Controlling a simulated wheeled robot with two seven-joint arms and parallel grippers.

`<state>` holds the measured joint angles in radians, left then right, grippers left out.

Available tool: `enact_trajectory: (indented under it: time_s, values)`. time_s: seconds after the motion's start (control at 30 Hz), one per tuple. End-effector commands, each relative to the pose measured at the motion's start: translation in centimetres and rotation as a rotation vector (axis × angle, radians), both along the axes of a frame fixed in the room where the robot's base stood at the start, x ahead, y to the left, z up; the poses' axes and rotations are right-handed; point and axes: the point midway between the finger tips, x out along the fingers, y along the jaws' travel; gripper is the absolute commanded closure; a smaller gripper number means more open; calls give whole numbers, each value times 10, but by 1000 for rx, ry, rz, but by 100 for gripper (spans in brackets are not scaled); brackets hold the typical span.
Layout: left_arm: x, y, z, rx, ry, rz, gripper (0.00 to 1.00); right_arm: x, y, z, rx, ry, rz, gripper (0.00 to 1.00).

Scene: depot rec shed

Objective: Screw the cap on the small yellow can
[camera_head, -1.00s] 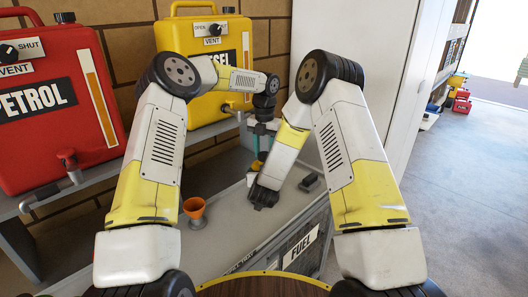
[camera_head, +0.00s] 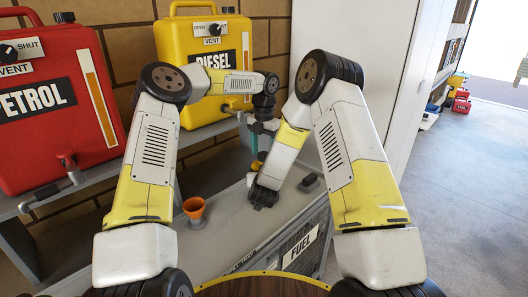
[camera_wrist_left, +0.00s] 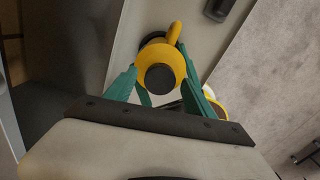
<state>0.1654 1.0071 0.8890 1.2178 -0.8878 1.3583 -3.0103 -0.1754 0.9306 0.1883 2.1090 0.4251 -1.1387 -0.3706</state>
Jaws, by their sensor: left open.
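The small yellow can (camera_head: 256,163) is on the grey bench, partly hidden behind my right forearm. In the left wrist view the can (camera_wrist_left: 176,57) shows from above with its handle, and a dark round cap (camera_wrist_left: 160,77) lies over its top. I cannot tell how tightly the cap sits. My left gripper (camera_head: 255,146) points down above the can. In the wrist view its green fingers (camera_wrist_left: 157,84) are open, one on each side of the cap. My right arm reaches down beside the can; its dark wrist (camera_head: 262,197) shows, but its fingertips are hidden or unclear.
A small dark block (camera_head: 309,183) lies to the right. A red petrol tank (camera_head: 50,135) and a yellow diesel tank (camera_head: 200,105) stand behind, and a white cabinet (camera_head: 375,45) is at the right.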

Motion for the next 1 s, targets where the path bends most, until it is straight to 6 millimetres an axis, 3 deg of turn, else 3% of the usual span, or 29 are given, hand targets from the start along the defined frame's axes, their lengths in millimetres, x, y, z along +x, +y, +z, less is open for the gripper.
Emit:
enact_trajectory:
  time_s: [0.3, 0.77, 0.87, 1.0]
  values:
    - [1, 0, 39, -2, -2, 1, 37, 0, 1, 0, 1, 0, 2, 100]
    - [0, 0, 43, 1, 1, 26, 41, 0, 1, 0, 1, 0, 3, 100]
    - [-2, -1, 42, 6, 5, 118, 41, 0, 1, 0, 1, 0, 3, 100]
    - [-5, -4, 38, 20, 18, 374, 41, 0, 1, 0, 1, 0, 3, 100]
